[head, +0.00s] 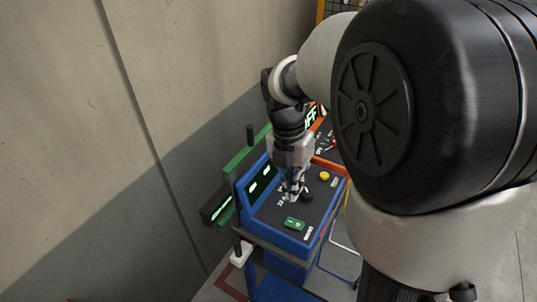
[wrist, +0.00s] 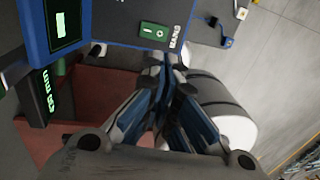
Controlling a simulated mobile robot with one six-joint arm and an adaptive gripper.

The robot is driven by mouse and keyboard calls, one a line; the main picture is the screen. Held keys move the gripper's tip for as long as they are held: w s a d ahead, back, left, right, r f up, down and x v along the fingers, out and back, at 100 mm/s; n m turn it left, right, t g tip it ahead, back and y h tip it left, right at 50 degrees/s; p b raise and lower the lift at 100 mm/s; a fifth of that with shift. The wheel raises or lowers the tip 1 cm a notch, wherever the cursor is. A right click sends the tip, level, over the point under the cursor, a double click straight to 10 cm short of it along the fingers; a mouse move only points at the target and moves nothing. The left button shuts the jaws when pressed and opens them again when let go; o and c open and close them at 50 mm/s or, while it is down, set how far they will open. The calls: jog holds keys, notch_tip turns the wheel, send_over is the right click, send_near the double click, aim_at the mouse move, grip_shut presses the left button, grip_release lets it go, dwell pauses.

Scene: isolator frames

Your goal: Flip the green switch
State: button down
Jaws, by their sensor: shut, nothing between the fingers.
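The green switch (head: 294,224) is a small green rocker on the dark top panel of a blue console (head: 319,216). It also shows in the wrist view (wrist: 154,31), near the panel's edge and with white marks on it. My gripper (head: 292,197) points down over the panel, behind the switch in the head view. In the wrist view my gripper's fingers (wrist: 167,60) are together and empty, with their tips just below the switch in the picture. I cannot tell the exact height of the tips above the panel.
A yellow button (head: 324,176) and a dark knob sit on the same panel, close to my gripper. Lit displays (head: 259,178) stand along the console's raised back. A green frame with another lit display is at the left, near the wall (head: 60,150). My arm hides much of the right side.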

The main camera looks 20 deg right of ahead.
aim_at(297, 228)
jog(key=f+b, duration=0.1)
jog(key=f, duration=0.3)
jog(key=s+f+b, duration=0.1)
jog(key=f, duration=0.4)
jog(key=d+f+b, duration=0.1)
jog(key=f+b, duration=0.1)
jog(key=f, duration=0.2)
jog(key=shift+s+f, duration=0.15)
jog(key=shift+s, duration=0.1)
